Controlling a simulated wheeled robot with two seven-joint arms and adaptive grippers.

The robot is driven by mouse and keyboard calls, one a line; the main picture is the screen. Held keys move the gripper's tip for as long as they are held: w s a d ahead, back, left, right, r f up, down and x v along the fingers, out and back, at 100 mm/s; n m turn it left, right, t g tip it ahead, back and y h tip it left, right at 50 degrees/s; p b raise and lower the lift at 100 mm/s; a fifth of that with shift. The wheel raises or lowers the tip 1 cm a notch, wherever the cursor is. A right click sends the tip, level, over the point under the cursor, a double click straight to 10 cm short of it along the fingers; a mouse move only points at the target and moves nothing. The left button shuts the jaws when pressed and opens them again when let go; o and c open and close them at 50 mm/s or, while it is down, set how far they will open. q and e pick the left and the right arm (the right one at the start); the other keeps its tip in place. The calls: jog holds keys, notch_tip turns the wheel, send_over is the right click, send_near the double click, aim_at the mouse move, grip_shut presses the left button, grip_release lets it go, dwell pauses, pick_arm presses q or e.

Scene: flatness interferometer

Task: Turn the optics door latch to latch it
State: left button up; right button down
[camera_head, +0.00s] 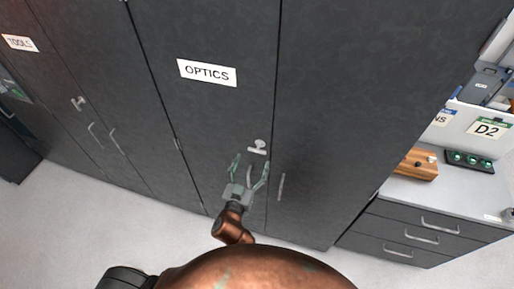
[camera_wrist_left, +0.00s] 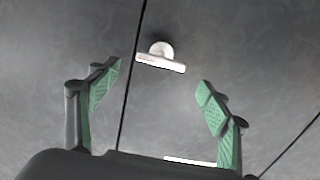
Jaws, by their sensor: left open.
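The optics door (camera_head: 212,110) is a dark grey cabinet door with an OPTICS label (camera_head: 207,72), and it looks closed. Its latch (camera_head: 258,147) is a light T-shaped handle near the door's right edge, with its bar lying roughly across. In the left wrist view the latch (camera_wrist_left: 161,57) has a round hub with the bar close to level, ahead of and between the fingers. My left gripper (camera_head: 250,167) is open and empty just below the latch; its green-padded fingers (camera_wrist_left: 155,85) are apart and do not appear to touch it. My right gripper is not in view.
A vertical pull handle (camera_head: 281,187) is on the neighbouring door, and a TOOLS cabinet (camera_head: 60,90) stands at left. At right is a drawer counter (camera_head: 420,225) with a wooden block (camera_head: 417,165) and a dark tray (camera_head: 470,160). The floor (camera_head: 75,225) in front is clear.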

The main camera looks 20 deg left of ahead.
aim_at(257, 152)
pick_arm(q)
jog(key=w+p, duration=0.1)
jog(key=w, duration=0.4)
jog(key=shift+w+d, duration=0.1)
jog(key=shift+w, duration=0.1)
jog(key=shift+w+f, duration=0.1)
jog(key=shift+w, duration=0.5)
jog(key=shift+c, duration=0.5)
jog(key=c, duration=1.1)
